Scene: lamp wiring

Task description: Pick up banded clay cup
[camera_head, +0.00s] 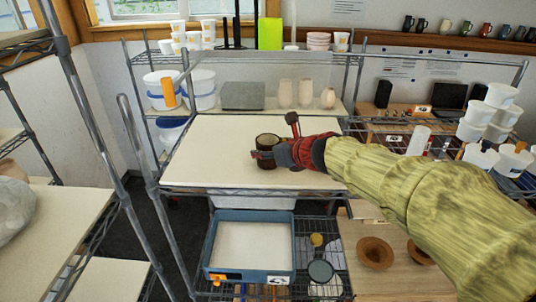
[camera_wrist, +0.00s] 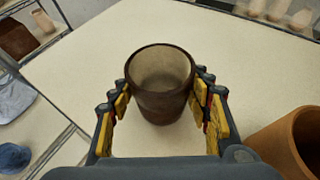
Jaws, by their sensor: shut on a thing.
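The clay cup (camera_head: 267,141) is dark brown with a pale inside and stands upright on the cream board of the middle shelf in the head view. In the wrist view the cup (camera_wrist: 160,102) sits between the yellow-padded fingers, mouth toward the camera. My gripper (camera_head: 263,155) reaches in from the right, low over the board. In the wrist view my gripper (camera_wrist: 161,96) is shut on the cup's sides. I cannot tell whether the cup's base touches the board.
A terracotta-coloured hollow vessel (camera_wrist: 290,143) is at the lower right of the wrist view. Pale vases (camera_head: 305,93) and a grey block (camera_head: 243,96) stand behind the board. A blue tray (camera_head: 250,243) is below. The board's left part is clear.

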